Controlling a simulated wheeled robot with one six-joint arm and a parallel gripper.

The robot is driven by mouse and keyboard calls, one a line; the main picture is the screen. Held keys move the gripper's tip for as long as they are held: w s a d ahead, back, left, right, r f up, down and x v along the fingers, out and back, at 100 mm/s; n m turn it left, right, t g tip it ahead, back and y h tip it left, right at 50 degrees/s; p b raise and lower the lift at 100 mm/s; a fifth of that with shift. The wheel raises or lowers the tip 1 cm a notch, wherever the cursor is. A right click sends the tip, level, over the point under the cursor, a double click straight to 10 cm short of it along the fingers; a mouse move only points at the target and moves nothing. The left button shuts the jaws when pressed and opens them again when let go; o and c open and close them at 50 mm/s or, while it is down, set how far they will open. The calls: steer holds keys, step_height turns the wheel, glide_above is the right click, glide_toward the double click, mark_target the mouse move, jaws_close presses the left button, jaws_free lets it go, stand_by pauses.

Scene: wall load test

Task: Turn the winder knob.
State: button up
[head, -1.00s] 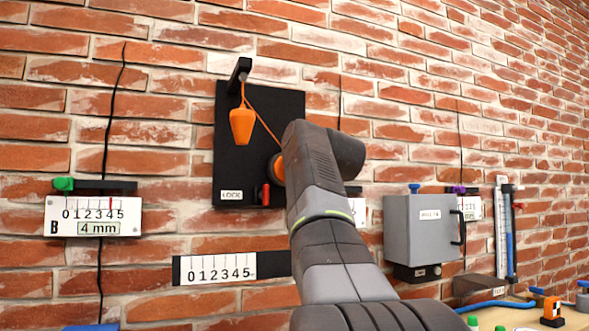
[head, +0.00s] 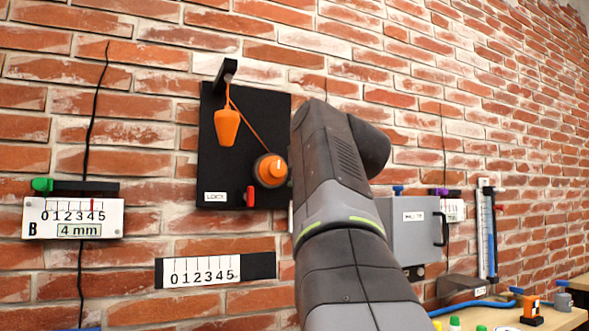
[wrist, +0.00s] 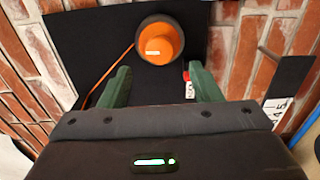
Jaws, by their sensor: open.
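The winder knob (head: 270,171) is orange with a dark rim and a pale mark, on a black wall board (head: 212,165). An orange weight (head: 227,128) hangs by a cord from a black bracket (head: 226,72), and a cord slants down to the winder. A red lever (head: 250,196) sits by the LOCK label (head: 215,197). In the wrist view, my gripper (wrist: 160,70) is open and empty, its green fingers apart. The knob (wrist: 162,45) shows ahead, between and beyond the fingertips. In the head view my arm hides the gripper.
A scale strip (head: 200,271) is on the wall below the board. Gauge B (head: 73,218), reading 4 mm, is at left. A grey box (head: 408,235) is right of my arm. A bench (head: 550,316) with small items stands at lower right.

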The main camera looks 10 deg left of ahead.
mark_target(280, 169)
steer(key=v, duration=0.4)
stand_by(0.3)
steer(key=x, duration=1.3)
steer(key=shift+w+a, duration=0.2)
steer(key=shift+w, duration=0.15)
